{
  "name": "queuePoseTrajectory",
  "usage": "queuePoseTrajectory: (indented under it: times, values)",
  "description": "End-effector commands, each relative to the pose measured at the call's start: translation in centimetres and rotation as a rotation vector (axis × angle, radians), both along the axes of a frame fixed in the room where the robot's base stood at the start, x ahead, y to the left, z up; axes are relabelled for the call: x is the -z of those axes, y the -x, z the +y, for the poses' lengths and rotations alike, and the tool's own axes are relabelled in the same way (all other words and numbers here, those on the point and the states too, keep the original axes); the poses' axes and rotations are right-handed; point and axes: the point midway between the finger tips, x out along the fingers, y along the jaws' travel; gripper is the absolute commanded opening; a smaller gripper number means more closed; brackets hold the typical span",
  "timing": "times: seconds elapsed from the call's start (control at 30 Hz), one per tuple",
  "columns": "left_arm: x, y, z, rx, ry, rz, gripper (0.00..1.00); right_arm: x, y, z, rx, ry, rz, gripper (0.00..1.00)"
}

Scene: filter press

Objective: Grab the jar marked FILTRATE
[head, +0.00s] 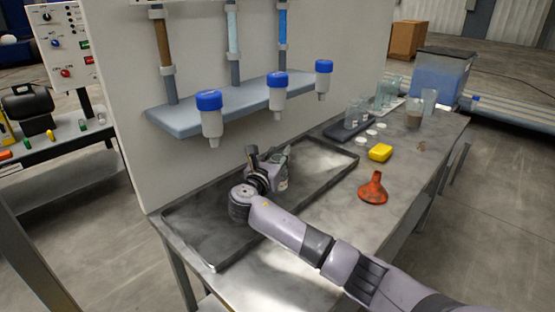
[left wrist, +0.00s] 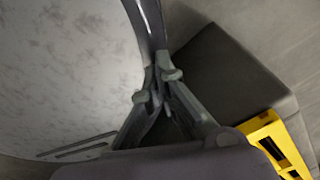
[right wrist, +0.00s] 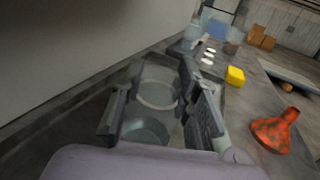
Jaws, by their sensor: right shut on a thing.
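A small clear jar (head: 284,174) stands in the dark-rimmed tray (head: 205,262) on the bench. A pale patch shows on its side, but I cannot read any marking. My right gripper (head: 268,163) is at the jar. In the right wrist view its fingers (right wrist: 160,108) lie on both sides of clear glass (right wrist: 157,94) and are shut on it. A second round outline shows just below in that view; I cannot tell whether it is another jar. My left gripper (left wrist: 155,88) shows only in its wrist view, fingertips together with nothing seen between them.
A blue-grey shelf (head: 180,118) with blue-capped filter housings overhangs the tray's back. A red funnel (head: 373,189) and yellow block (head: 380,152) sit right of the tray. Glassware in a dark rack (head: 345,134), white discs and a beaker (head: 414,118) stand farther back.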

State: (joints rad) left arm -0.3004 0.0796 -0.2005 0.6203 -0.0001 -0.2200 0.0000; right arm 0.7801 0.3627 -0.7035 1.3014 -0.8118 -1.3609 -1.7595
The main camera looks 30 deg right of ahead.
Motion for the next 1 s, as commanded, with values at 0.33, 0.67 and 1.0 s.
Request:
queuePoseTrajectory:
  times: [0.33,0.67,1.0]
  values:
    - [-0.1,0.0,0.0,0.0,0.0,-0.001,0.0,-2.6,0.2,-0.1,0.0,0.0,-0.005,0.0]
    - [-0.1,-0.1,0.0,0.0,0.0,-0.001,0.0,-6.2,0.2,-0.1,0.0,0.0,-0.004,0.0]
    - [-0.1,-0.1,0.0,0.0,0.0,-0.001,0.0,-6.8,3.1,-1.1,0.0,0.001,-0.002,0.0]
